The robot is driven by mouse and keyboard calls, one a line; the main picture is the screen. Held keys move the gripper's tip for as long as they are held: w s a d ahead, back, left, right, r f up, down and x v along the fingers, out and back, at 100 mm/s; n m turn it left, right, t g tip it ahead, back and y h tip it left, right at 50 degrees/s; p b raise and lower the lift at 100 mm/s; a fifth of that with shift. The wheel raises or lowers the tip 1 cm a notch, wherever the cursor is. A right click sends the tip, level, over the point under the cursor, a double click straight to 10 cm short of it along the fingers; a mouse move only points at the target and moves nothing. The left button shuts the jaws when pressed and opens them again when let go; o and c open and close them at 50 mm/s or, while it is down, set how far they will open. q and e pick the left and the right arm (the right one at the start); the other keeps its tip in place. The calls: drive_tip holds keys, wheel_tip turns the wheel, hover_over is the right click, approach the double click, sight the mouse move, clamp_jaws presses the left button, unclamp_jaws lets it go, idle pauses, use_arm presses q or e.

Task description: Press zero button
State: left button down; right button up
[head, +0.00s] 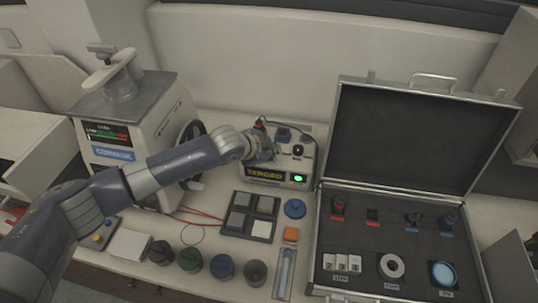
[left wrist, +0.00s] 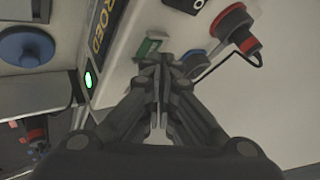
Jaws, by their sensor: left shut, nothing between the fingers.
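A white instrument box (head: 262,171) with a yellow-lettered front label and a lit green display stands in the middle of the bench. My left gripper (head: 260,148) is over the top of this box, its fingers pointing down at it. In the left wrist view my left gripper (left wrist: 160,62) is shut and empty. A green rectangular button (left wrist: 147,46) on the box top shows just beyond the fingertips, partly hidden by them. I cannot tell whether they touch it. No lettering naming a zero button is readable. My right gripper is not in view.
A blue socket (left wrist: 195,62) and a red-and-black plug (left wrist: 236,28) with a cable are close beside the fingers. A grey machine (head: 128,135) with a handwheel stands left; an open case (head: 336,270) lies right. A tray of squares (head: 232,230) and several round jars are in front.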

sight(271, 159)
use_arm(q)
drive_tip(key=shift+r, duration=0.5)
drive_tip(key=shift+p, duration=0.3)
wheel_tip(271, 159, up, 5)
drive_tip(key=p, duration=0.4)
drive_tip(key=shift+p, duration=0.4)
drive_tip(key=shift+f, duration=0.1)
